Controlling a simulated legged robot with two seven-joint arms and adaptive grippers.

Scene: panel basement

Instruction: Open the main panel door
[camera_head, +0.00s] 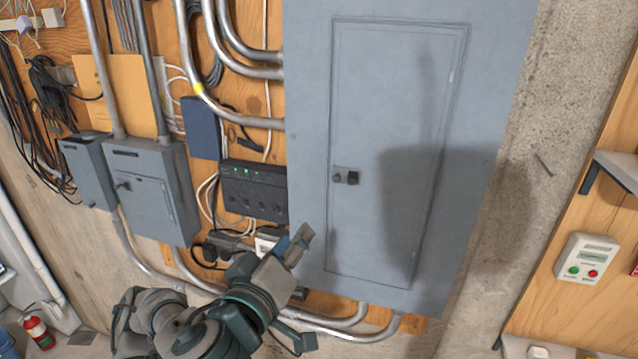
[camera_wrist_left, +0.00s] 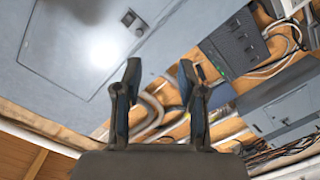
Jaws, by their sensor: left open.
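The main panel (camera_head: 308,60) is a large grey-blue box on the wall, and its flat rectangular door (camera_head: 385,90) looks closed. A small dark latch (camera_head: 346,177) sits on the door's left edge, about halfway up. In the left wrist view the latch (camera_wrist_left: 133,23) shows above the fingers, with the door (camera_wrist_left: 75,45) at upper left. My left gripper (camera_head: 300,243) is open and empty, below and left of the latch and apart from it in the picture. Its two dark fingers (camera_wrist_left: 159,82) are spread in the left wrist view. My right gripper is not in view.
A black box with green lights (camera_head: 253,190) and grey conduits (camera_head: 240,120) lie left of the panel. Smaller grey boxes (camera_head: 150,190) hang further left. A shelf bracket (camera_head: 590,178) and a white button box (camera_head: 584,258) are at right. Bare concrete (camera_head: 535,120) borders the panel's right side.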

